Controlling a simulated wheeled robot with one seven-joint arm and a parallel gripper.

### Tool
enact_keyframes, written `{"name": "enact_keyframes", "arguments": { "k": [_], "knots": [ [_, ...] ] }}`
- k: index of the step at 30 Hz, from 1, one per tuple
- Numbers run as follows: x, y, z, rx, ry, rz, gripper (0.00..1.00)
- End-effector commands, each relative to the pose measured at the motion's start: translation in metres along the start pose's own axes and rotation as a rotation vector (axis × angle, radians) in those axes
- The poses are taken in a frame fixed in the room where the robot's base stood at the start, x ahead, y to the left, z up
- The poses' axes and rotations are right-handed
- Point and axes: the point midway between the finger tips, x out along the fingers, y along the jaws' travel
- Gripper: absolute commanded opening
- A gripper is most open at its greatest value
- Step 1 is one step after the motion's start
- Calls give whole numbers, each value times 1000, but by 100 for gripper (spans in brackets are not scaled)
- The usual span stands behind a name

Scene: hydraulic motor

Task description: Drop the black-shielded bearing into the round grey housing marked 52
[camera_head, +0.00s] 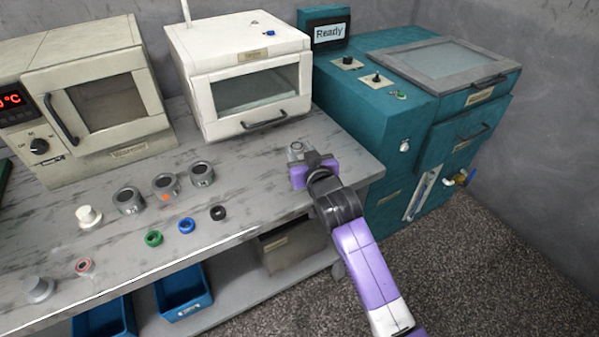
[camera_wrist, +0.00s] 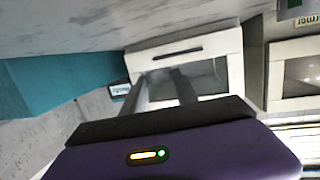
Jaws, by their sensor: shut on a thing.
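A small black ring (camera_head: 218,213), which looks like the black-shielded bearing, lies on the grey bench near its front edge. Three round grey housings stand behind it: a left one (camera_head: 128,200), a middle one with an orange mark (camera_head: 166,186) and a right one (camera_head: 201,173). Their markings are too small to read. My gripper (camera_head: 296,151) is at the bench's right end, well right of the black ring. It is shut on a small grey thing, mostly hidden by the fingers. In the wrist view my gripper's fingers (camera_wrist: 165,78) stand a little apart.
Blue (camera_head: 187,226), green (camera_head: 153,239) and red (camera_head: 84,266) rings lie along the bench front. A white flanged part (camera_head: 88,216) and a grey knobbed part (camera_head: 38,289) stand left. A white oven (camera_head: 245,75) and a teal machine (camera_head: 400,110) border my gripper.

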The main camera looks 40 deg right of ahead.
Motion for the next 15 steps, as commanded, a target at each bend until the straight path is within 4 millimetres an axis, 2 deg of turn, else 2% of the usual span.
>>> {"name": "enact_keyframes", "arguments": {
  "k": [1, 3, 10, 15],
  "knots": [
    [3, 0, 12, -1, -2, 1, 0],
    [4, 0, 22, 1, -1, 0, 0],
    [8, 0, 39, 0, 0, 1, 0],
    [13, 1, 64, 0, -1, 1, 0]
  ]
}}
